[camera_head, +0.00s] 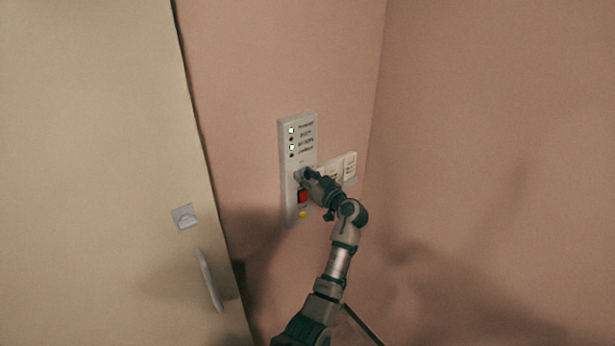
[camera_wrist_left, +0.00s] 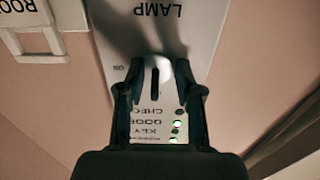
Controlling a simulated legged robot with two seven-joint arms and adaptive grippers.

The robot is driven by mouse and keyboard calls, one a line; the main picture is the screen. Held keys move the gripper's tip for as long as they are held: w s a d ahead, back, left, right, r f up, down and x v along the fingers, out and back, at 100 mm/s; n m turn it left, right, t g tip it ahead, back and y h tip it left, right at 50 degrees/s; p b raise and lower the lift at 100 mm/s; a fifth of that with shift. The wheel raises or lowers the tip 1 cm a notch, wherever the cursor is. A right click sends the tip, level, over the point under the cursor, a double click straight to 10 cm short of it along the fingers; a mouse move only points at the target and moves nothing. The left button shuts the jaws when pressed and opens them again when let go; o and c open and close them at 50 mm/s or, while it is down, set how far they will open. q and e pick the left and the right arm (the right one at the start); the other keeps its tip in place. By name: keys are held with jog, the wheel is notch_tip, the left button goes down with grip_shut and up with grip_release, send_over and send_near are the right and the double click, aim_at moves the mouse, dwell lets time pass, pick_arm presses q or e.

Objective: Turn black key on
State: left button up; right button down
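The light grey control panel (camera_head: 298,121) is mounted on the pink wall, and it shows upside down in the left wrist view (camera_wrist_left: 203,25). The black key (camera_wrist_left: 155,84) is a thin dark upright piece in front of a pale round spot in the left wrist view. My left gripper (camera_head: 306,174) reaches the middle of the panel from the lower right. In the wrist view its two fingers (camera_wrist_left: 158,80) stand either side of the key, with a visible gap on each side. The gripper covers the key in the head view. My right gripper is out of view.
A red switch (camera_head: 303,197) and a yellow button (camera_head: 303,215) sit just below the gripper. Lit indicators, one green (camera_head: 291,130), are at the panel's top. White switch plates (camera_head: 350,166) are to the right. A beige door (camera_head: 90,180) with a handle (camera_head: 208,280) stands left.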

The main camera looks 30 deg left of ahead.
pick_arm(q)
jog(key=shift+s+a, duration=0.15)
jog(key=shift+s, duration=0.05)
jog(key=c, duration=0.4)
jog(key=shift+w, duration=0.1)
jog(key=shift+w+d, duration=0.25)
jog(key=shift+d, duration=0.5)
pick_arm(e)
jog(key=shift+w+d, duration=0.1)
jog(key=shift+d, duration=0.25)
